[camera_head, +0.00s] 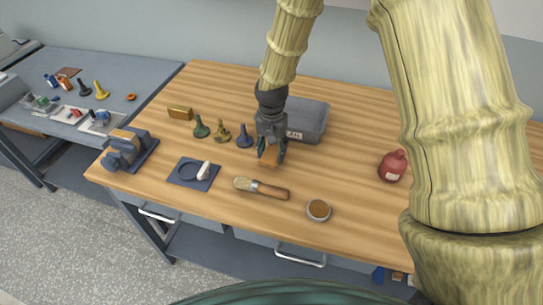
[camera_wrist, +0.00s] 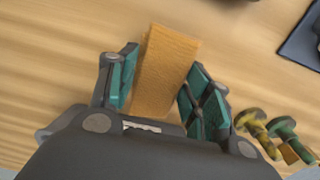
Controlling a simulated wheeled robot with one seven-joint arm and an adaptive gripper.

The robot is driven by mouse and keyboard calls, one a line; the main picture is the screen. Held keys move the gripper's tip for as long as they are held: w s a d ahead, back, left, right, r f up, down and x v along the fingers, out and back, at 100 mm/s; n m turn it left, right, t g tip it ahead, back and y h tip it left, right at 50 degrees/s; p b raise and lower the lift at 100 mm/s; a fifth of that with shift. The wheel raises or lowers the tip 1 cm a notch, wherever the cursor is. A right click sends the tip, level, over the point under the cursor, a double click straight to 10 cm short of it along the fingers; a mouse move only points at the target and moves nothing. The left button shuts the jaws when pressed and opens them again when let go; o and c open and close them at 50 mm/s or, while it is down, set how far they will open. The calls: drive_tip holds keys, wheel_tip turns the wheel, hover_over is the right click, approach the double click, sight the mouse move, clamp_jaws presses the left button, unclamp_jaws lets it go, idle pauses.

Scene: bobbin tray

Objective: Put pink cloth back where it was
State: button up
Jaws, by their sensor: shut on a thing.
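My gripper (camera_head: 271,143) is over the middle of the wooden table, in front of the grey bin. It is shut on an orange-tan block (camera_head: 268,156) with a flat, cloth-like or wooden face; I cannot tell which. In the wrist view the block (camera_wrist: 165,70) stands tilted between the teal finger pads. Whether it touches the table is unclear. I see no clearly pink cloth. A flat reddish-brown square (camera_head: 69,72) lies at the back of the left grey table.
The grey bin (camera_head: 306,121) stands behind my gripper. Green (camera_head: 200,127), yellow (camera_head: 221,132) and blue (camera_head: 244,137) bobbin-like pieces stand to its left. A brush (camera_head: 262,188) and a round tin (camera_head: 318,210) lie in front. A red bottle (camera_head: 393,166) is right; table between is clear.

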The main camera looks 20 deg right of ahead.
sight(272, 151)
drive_tip(key=shift+f+p, duration=0.45)
drive_tip(key=shift+f, duration=1.3)
drive_tip(key=o, duration=1)
drive_tip(key=shift+f, duration=0.1)
drive_tip(key=shift+c, duration=0.2)
drive_tip(key=shift+r+b, duration=1.85)
drive_tip(key=shift+r, duration=4.3)
